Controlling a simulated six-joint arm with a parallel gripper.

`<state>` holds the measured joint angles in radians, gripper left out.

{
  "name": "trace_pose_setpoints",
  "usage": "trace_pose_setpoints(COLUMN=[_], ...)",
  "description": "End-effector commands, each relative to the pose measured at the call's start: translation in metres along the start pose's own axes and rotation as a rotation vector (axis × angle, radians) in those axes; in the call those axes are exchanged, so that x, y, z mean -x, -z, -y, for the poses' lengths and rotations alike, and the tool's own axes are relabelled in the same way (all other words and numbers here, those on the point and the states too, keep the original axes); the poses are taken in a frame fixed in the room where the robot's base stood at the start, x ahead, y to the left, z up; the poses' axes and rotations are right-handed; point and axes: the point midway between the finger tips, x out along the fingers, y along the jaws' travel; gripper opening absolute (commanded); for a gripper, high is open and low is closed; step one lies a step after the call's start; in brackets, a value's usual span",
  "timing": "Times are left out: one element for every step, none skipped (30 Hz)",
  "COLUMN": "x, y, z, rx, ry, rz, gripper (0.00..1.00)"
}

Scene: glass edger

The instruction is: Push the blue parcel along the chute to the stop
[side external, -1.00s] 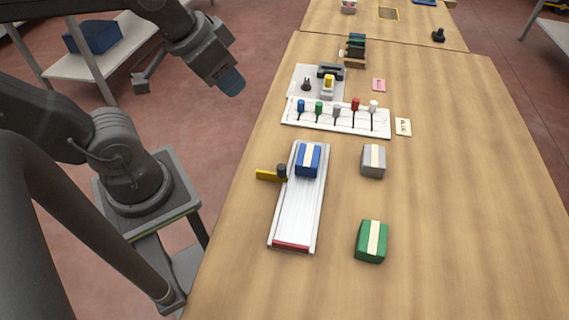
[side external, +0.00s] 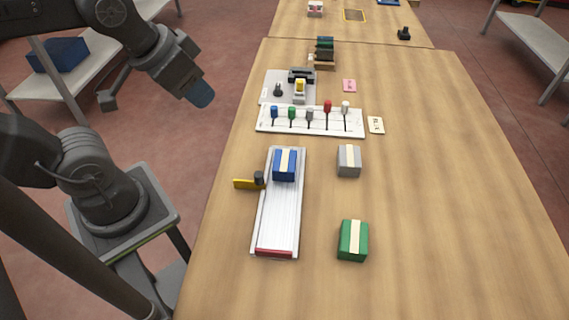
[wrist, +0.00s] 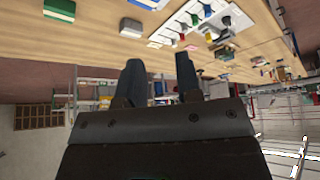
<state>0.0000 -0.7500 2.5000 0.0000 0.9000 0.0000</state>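The blue parcel (side external: 278,170) with a cream band sits in the white chute (side external: 278,215), near its far end. A red stop bar (side external: 274,253) crosses the chute's near end, with bare chute between it and the parcel. My gripper (side external: 200,94) is in the air left of the table, beyond the chute's far end and away from the parcel. In the wrist view its two fingers (wrist: 160,78) stand apart with nothing between them. I cannot make out the blue parcel or chute in the wrist view.
A yellow lever with a dark knob (side external: 248,183) is beside the chute's left edge. A grey parcel (side external: 349,161) and a green parcel (side external: 353,240) lie to the right. A white board with coloured knobs (side external: 310,124) lies beyond the chute. The table's right side is clear.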

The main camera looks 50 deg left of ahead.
Motion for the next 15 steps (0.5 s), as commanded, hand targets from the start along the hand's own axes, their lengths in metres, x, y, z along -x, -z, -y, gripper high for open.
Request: trace_pose_setpoints(x=[0.0, 0.0, 0.0, 0.0, 0.0, 0.0, 0.0, 0.0, 0.0, 0.0, -0.0001, -0.001, -0.0024, -0.0045, -0.0085], y=[0.0, 0.0, 0.0, 0.0, 0.0, 0.0, 0.0, 0.0, 0.0, 0.0, 0.0001, 0.0005, 0.0012, 0.0021, 0.0039], z=[0.0, 0.0, 0.0, 0.0, 0.0, 0.0, 0.0, 0.0, 0.0, 0.0, 0.0, -0.0004, -0.001, -0.0018, -0.0033], rx=[0.0, 0.0, 0.0, 0.0, 0.0, 0.0, 0.0, 0.0, 0.0, 0.0, 0.001, 0.005, 0.011, 0.019, 0.038], ry=[0.0, 0.0, 0.0, 0.0, 0.0, 0.0, 0.0, 0.0, 0.0, 0.0, 0.0, 0.0, 0.0, 0.0, 0.001], rz=[0.0, 0.0, 0.0, 0.0, 0.0, 0.0, 0.0, 0.0, 0.0, 0.0, 0.0, 0.003, 0.008, 0.015, 0.027], gripper=[0.32, 0.32, 0.32, 0.32, 0.32, 0.32, 0.32, 0.32, 0.32, 0.3, 0.27, 0.24, 0.21, 0.18, 0.14])
